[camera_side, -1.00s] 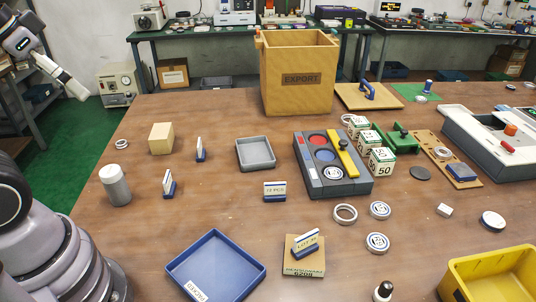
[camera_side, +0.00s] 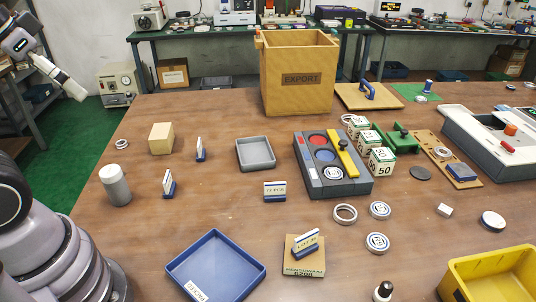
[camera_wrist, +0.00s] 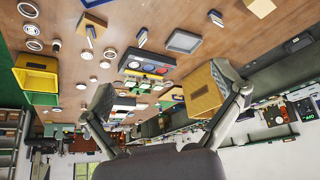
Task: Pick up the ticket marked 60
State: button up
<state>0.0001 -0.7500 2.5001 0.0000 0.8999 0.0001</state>
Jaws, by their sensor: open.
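Several small upright cards with dark blue bases stand on the brown table in the side view. One card (camera_side: 275,189) near the centre seems to read "12 PCS". Another card (camera_side: 306,240) stands tilted on a small tan carton (camera_side: 304,262). Two more, a left card (camera_side: 168,183) and a card (camera_side: 200,149) behind it, are nearly edge-on, so their marks cannot be read. I cannot make out a 60 on any of them. My gripper (camera_wrist: 163,88) is open and empty in the wrist view, with its fingers wide apart, high and away from the cards.
A blue tray (camera_side: 216,270), a grey tray (camera_side: 256,153) and a grey fixture (camera_side: 330,187) with coloured discs lie around the cards. White blocks (camera_side: 381,162), one marked 50, stand beside it. A tall EXPORT box (camera_side: 300,92) stands behind. A yellow bin (camera_side: 490,270) is front right.

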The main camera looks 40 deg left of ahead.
jog(key=m+g, duration=0.5)
jog(key=m, duration=0.4)
send_over(168, 184)
notch_tip(168, 184, down, 24)
jog(key=shift+m+g, duration=0.3)
jog(key=f, duration=0.7)
jog(key=a+f, duration=0.1)
jog(key=f, duration=0.2)
jog(key=shift+w+a+f, duration=0.1)
jog(key=shift+w+f, duration=0.05)
jog(key=shift+w, duration=0.05)
jog(key=shift+w+f, duration=0.15)
jog(key=shift+f, duration=2.95)
jog(key=shift+c, duration=0.2)
jog(key=c, duration=1.2)
